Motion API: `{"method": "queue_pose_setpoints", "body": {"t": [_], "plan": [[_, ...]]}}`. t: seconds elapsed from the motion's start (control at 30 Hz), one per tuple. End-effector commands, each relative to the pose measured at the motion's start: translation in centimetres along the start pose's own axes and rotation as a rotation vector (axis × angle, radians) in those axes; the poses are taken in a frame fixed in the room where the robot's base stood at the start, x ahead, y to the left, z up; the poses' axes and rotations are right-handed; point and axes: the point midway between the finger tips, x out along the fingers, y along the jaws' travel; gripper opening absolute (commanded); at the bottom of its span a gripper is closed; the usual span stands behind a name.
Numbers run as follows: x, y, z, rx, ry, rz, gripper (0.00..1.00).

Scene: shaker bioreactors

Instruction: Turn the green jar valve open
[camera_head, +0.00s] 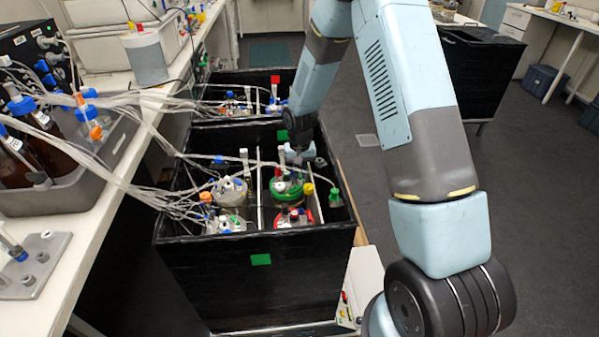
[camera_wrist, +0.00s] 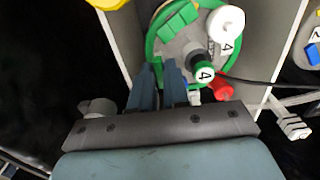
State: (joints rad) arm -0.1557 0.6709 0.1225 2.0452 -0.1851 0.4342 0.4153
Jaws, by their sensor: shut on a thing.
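The green jar (camera_head: 287,188) stands inside the black box, with a green-rimmed lid carrying several fittings. In the wrist view, its lid (camera_wrist: 151,45) shows a green block, a white cap marked 4 and a green-banded cap marked 4. My gripper (camera_wrist: 159,66) reaches over the near edge of this lid, its two fingers close together. It is shut on a small part there, which seems to be the green jar valve; the fingers hide most of it. In the head view, my gripper (camera_head: 298,157) is small and low over the jar's far side.
The black box (camera_head: 262,286) also holds a red-lidded jar (camera_head: 294,218) and a white-lidded jar (camera_head: 229,190). Many clear tubes (camera_head: 150,190) run from the left bench into it. Another black box stands behind.

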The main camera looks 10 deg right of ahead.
Motion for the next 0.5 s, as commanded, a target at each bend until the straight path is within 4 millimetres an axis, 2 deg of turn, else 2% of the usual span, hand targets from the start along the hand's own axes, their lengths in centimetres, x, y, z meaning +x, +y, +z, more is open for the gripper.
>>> {"method": "queue_pose_setpoints", "body": {"t": [0.27, 0.5], "plan": [[0.1, 0.37, 0.11, -0.05, -0.002, -0.002, 0.0], [0.08, 0.41, 0.1, -0.2, -0.002, -0.002, 0.0]]}}
